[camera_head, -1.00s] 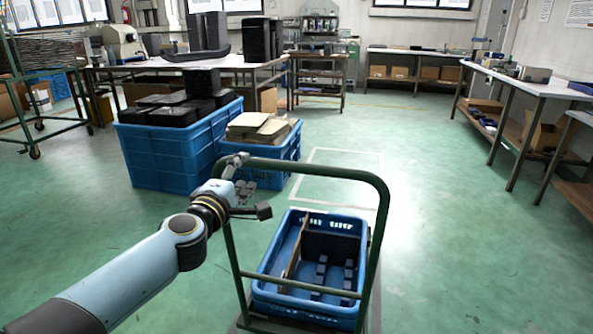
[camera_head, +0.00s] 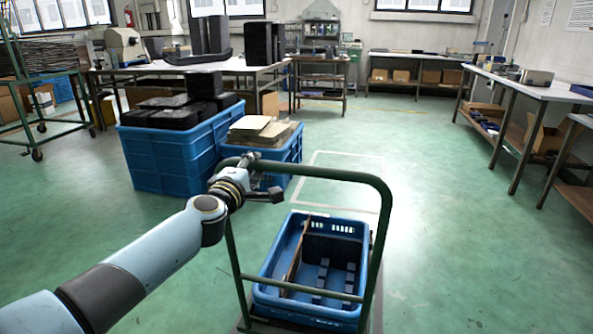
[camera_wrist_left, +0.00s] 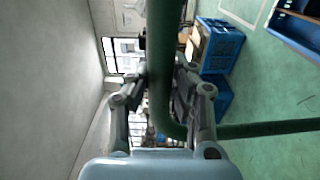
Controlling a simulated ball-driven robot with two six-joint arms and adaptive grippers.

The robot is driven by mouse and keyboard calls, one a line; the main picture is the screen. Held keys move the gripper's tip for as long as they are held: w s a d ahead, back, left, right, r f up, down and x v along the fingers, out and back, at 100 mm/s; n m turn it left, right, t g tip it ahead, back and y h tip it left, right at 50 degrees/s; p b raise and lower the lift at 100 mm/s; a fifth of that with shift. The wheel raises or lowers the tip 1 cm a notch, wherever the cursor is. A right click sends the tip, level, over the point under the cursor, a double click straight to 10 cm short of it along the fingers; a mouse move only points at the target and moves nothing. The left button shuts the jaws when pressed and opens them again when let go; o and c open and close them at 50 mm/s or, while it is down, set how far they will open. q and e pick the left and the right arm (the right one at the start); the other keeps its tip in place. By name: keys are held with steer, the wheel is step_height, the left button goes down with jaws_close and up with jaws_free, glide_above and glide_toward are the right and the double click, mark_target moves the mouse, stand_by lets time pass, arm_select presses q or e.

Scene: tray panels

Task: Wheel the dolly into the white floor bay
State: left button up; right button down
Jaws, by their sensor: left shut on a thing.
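The dolly has a dark green tubular handle (camera_head: 335,172) that rises in front of me. A blue crate (camera_head: 268,290) with a divider and small dark parts inside sits on its deck. My left gripper (camera_head: 250,165) is at the upper left corner of the handle. In the left wrist view the handle tube (camera_wrist_left: 163,70) runs between the fingers of my left gripper (camera_wrist_left: 160,85), which is shut on it. The white floor bay (camera_head: 338,160) is an outline on the floor beyond the dolly; the handle and crate hide part of it. My right gripper does not show.
Large blue crates of black parts (camera_head: 165,165) and cardboard (camera_head: 290,150) stand left of the bay. A work table (camera_head: 165,69) is behind them. Benches (camera_head: 530,88) line the right side. The green floor to the right is clear.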

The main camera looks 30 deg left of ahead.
arm_select(q)
jaws_close()
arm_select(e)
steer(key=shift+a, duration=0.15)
